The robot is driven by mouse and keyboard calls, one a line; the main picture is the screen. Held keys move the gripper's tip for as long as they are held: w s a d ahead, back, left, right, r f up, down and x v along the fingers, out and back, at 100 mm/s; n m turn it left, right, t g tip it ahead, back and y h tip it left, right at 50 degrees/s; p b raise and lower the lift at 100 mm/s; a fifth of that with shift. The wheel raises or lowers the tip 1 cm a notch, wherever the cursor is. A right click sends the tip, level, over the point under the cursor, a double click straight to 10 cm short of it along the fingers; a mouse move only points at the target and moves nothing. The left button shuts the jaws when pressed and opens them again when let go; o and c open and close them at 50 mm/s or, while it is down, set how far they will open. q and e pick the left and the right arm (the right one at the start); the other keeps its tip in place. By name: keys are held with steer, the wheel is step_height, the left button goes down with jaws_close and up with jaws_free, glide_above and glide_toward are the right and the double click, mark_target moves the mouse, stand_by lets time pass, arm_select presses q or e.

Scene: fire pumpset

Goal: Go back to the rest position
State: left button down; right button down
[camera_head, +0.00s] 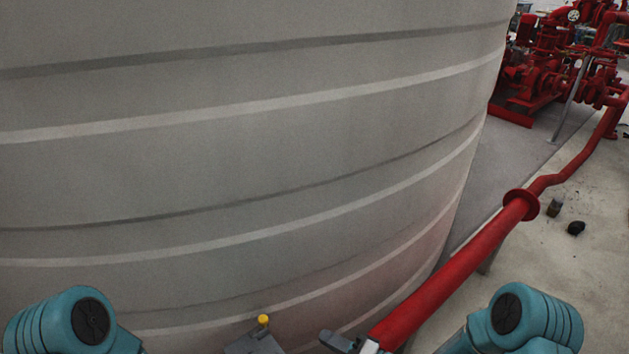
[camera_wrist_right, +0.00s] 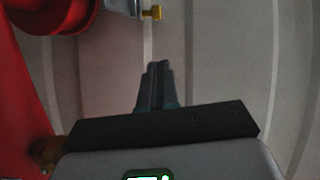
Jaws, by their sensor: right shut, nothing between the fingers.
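My right gripper (camera_head: 337,341) shows at the bottom middle of the head view, in front of the grey tank and just left of the red pipe. In the right wrist view its two dark fingers (camera_wrist_right: 155,88) are together, with nothing between them. A small yellow knob (camera_head: 263,320) on a grey fitting (camera_head: 254,343) is left of the gripper, apart from it. The yellow part (camera_wrist_right: 152,13) also shows at the top of the right wrist view, beyond the fingertips. My left arm's teal joint is at the lower left, but its gripper is out of view.
A large ribbed grey tank (camera_head: 240,140) fills most of the head view. A thick red pipe (camera_head: 450,275) with a flange runs beside it towards red pump machinery (camera_head: 545,65) at the back right. Two small dark objects lie on the open floor (camera_head: 590,230) at right.

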steer(key=s+d+f+n+g+h, duration=0.25)
steer(key=s+f+g+h, duration=0.3)
steer(key=s, duration=0.45)
steer(key=s+d+f+n+g+h, duration=0.2)
steer(key=s+d+f+g+h, duration=0.3)
steer(key=s, duration=0.6)
step_height(320, 180, up, 24)
steer(key=a+t+p, duration=0.1)
steer(key=p, duration=2.5)
steer(key=shift+w+a+r+y, duration=0.15)
steer(key=shift+w+r+y, duration=0.1)
steer(key=shift+w+y, duration=0.15)
